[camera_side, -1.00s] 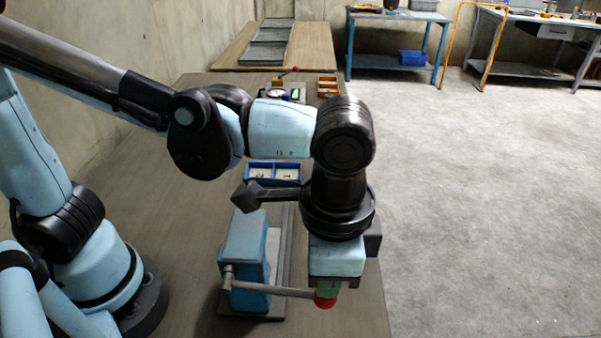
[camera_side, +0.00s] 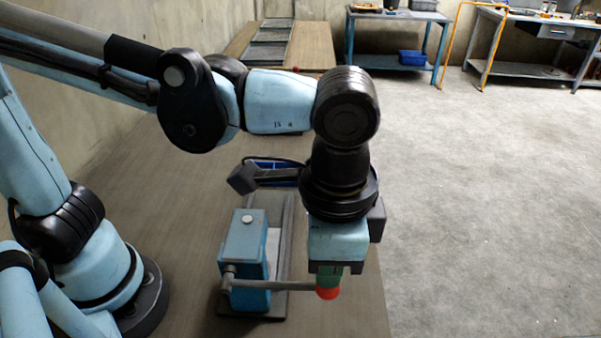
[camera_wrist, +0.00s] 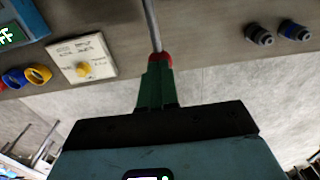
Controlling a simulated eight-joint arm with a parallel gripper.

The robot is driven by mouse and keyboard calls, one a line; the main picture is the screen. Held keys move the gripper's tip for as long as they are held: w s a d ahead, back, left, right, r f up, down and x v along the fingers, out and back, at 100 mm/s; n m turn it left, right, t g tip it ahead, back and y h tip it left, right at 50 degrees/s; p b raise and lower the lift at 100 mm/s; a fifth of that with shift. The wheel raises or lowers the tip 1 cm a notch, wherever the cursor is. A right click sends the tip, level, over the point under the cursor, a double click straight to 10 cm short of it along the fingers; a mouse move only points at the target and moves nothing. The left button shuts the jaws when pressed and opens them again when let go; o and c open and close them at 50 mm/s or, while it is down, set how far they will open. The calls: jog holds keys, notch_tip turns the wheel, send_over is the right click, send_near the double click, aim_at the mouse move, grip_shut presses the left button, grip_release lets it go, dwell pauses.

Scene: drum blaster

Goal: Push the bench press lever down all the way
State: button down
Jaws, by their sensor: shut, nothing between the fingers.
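The bench press (camera_side: 245,250) is a blue block on a grey base on the brown table. Its grey lever rod (camera_side: 280,286) runs out to the right, close to level, and ends in a red knob (camera_side: 327,292). My gripper (camera_side: 328,281) points down with its green fingers shut and empty. The fingertips are right at the top of the knob; whether they touch it I cannot tell. In the wrist view, the gripper (camera_wrist: 158,64) reaches the red knob (camera_wrist: 160,58), which is partly hidden behind the fingers, with the rod (camera_wrist: 152,25) beyond.
A blue tray (camera_side: 275,174) stands behind the press, partly hidden by my arm. The wrist view shows a white box with a yellow button (camera_wrist: 83,68), coloured rings (camera_wrist: 38,75) and two dark knobs (camera_wrist: 276,33). The concrete floor to the right is clear.

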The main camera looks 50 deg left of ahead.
notch_tip(320, 180, up, 8)
dwell(1.0)
jog(key=w+a+f+n+t, duration=0.2)
jog(key=a+f+n, duration=0.1)
jog(key=a, duration=0.5)
jog(key=w+a+f+n+t, duration=0.2)
jog(key=a+f+n, duration=0.1)
jog(key=a, duration=0.5)
jog(key=w+a+f+n+t, duration=0.3)
jog(key=a, duration=0.6)
jog(key=shift+f, duration=0.15)
